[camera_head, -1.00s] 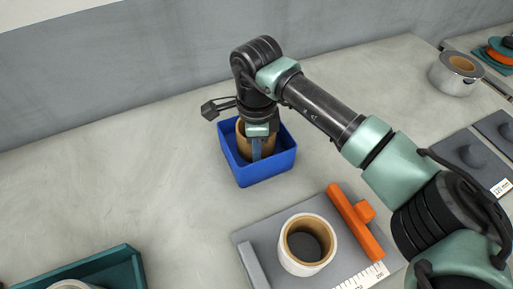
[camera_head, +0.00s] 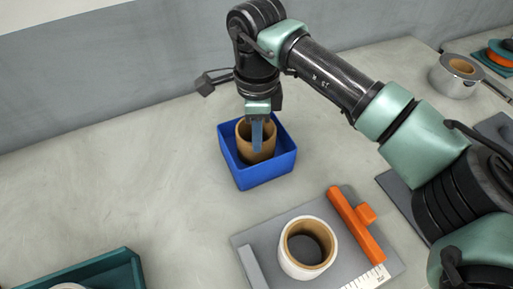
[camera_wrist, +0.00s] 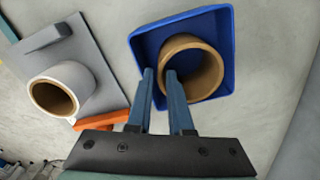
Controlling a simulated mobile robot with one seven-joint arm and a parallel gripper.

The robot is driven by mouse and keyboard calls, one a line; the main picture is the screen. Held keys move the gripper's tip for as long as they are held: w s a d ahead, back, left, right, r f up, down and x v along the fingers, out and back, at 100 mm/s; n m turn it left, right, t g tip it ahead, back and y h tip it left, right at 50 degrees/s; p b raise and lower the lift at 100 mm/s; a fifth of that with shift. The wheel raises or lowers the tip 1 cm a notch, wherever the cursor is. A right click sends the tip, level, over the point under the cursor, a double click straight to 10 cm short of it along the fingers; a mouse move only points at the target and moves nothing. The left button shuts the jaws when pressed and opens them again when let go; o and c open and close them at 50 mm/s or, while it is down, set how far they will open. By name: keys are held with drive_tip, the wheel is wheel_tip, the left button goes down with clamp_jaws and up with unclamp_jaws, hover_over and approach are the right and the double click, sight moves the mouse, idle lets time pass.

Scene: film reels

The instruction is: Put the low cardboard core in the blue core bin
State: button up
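The brown cardboard core (camera_head: 246,146) stands in the blue core bin (camera_head: 262,175), its open end up. In the wrist view the core (camera_wrist: 209,81) rests inside the bin (camera_wrist: 228,45), near the wall on my gripper's side. My gripper (camera_head: 257,148) points down over the bin. In the wrist view its two fingers (camera_wrist: 160,73) are apart, one overlapping the core's opening and the other just left of its rim. The fingers hide part of the core's wall.
A white-sided core (camera_head: 290,262) stands on a grey measuring plate (camera_head: 262,242) with an orange stop (camera_head: 352,220). A teal tray (camera_head: 115,266) is at lower left. The counter left of the bin is clear.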

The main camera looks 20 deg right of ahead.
wheel_tip(320, 180, up, 6)
drive_tip(key=shift+r, duration=0.1)
drive_tip(key=shift+a, duration=0.1)
